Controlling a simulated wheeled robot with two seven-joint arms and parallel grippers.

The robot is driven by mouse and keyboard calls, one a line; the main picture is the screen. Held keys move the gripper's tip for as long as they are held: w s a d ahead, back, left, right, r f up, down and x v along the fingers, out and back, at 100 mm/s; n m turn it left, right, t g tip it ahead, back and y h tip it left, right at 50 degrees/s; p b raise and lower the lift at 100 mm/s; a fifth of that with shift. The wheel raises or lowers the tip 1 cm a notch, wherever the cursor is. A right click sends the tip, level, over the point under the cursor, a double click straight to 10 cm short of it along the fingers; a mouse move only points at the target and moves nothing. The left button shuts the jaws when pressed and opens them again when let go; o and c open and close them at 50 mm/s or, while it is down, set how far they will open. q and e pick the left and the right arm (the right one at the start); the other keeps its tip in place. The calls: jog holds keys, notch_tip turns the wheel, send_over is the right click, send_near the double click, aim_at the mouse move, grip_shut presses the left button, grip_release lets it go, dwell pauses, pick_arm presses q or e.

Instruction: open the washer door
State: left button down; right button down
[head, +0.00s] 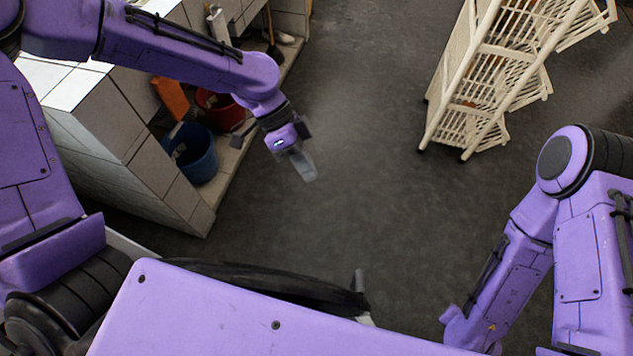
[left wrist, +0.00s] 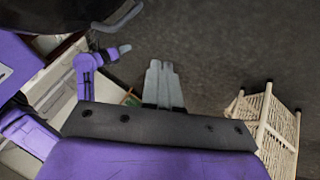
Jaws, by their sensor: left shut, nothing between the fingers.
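My left gripper (head: 306,172) reaches out over the dark floor, tilted down to the right. Its grey fingers lie together and hold nothing, which the left wrist view (left wrist: 162,72) also shows. A dark curved piece (head: 265,280), which looks like the washer door, juts out just beyond my body, apart from the left gripper. Its rounded dark face (left wrist: 65,15) seems to fill the left wrist view's top left corner. My body hides most of the washer. My right arm is folded at the right; its fingers cannot be clearly made out.
A tiled counter (head: 130,130) stands on the left. A blue bucket (head: 196,155) and a red bucket (head: 218,108) sit in its recess. A cream slatted rack (head: 485,80) stands at the upper right. The floor between is clear.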

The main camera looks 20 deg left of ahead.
aim_at(356, 274)
pick_arm(q)
jog(key=v, duration=0.3)
jog(key=shift+d+r, duration=0.1)
jog(key=c, duration=1.3)
grip_release()
jog(key=shift+w+r, duration=0.15)
jog(key=shift+w, duration=0.15)
jog(key=shift+c, duration=0.2)
jog(key=s+d+f+g+p, duration=0.2)
jog(key=s+f+p, duration=0.1)
jog(key=s, duration=0.2)
jog(key=s+d+n+t+h+p, duration=0.2)
jog(key=d+n+t+h+p, duration=0.25)
jog(key=d+n, duration=1.2)
jog(key=s+a+f+n+g+y, duration=0.3)
jog(key=s+a+f+n+y, duration=0.25)
jog(key=n+y, duration=0.2)
jog(key=shift+m+t, duration=0.25)
jog(key=shift+m, duration=0.25)
jog(key=b+x, duration=0.1)
jog(key=x, duration=1)
jog(key=shift+s, duration=0.15)
jog(key=shift+r+y, duration=0.1)
jog(key=shift+y, duration=0.2)
grip_shut()
